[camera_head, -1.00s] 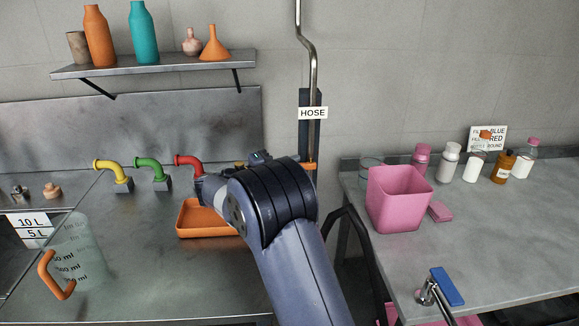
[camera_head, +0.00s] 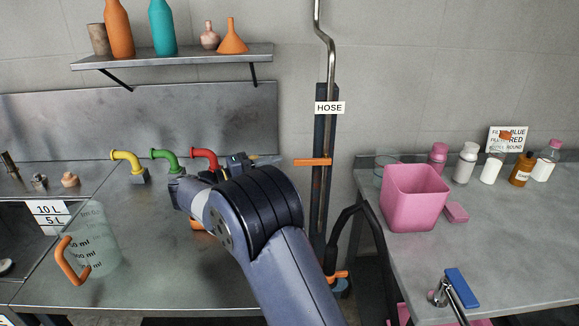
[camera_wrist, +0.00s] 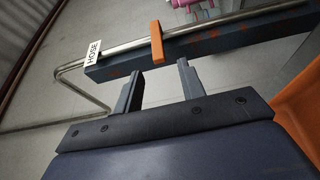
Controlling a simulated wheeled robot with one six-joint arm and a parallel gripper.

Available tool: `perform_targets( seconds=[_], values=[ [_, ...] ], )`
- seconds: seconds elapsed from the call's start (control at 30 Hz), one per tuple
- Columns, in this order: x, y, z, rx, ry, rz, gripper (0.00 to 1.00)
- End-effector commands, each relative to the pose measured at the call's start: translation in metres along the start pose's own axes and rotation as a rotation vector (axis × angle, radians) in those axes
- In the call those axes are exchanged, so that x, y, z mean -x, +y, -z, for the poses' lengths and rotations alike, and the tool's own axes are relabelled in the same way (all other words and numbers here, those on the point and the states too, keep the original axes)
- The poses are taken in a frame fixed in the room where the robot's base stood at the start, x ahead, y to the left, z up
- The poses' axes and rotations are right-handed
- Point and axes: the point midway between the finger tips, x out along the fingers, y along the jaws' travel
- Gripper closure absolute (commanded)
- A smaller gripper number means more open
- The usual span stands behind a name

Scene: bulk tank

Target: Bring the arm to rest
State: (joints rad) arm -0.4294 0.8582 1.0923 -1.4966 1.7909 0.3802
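My arm is folded in the middle of the head view, in front of the steel counter. My gripper's fingers are mostly hidden behind the arm there. In the wrist view my gripper (camera_wrist: 159,80) shows two dark fingers spread apart with nothing between them. Beyond the fingertips, apart from them, runs the dark hose post (camera_wrist: 220,45) with an orange bracket (camera_wrist: 156,42) and a HOSE label (camera_wrist: 92,52).
The orange tray (camera_head: 197,225) is mostly hidden behind my arm. Yellow, green and red taps (camera_head: 204,157) stand behind it. A measuring jug (camera_head: 95,240) is at left. A pink bucket (camera_head: 415,198) and several bottles stand on the right counter.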

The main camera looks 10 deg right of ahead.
Motion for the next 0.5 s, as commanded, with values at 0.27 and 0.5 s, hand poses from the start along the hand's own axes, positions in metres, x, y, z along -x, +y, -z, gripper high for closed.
perform_targets(
  seconds=[0.27, 0.5],
  values=[
    [0.017, 0.000, 0.000, 0.001, -0.001, 0.000, 0.62],
    [0.016, 0.000, 0.000, 0.001, -0.001, 0.000, 0.62]
  ],
)
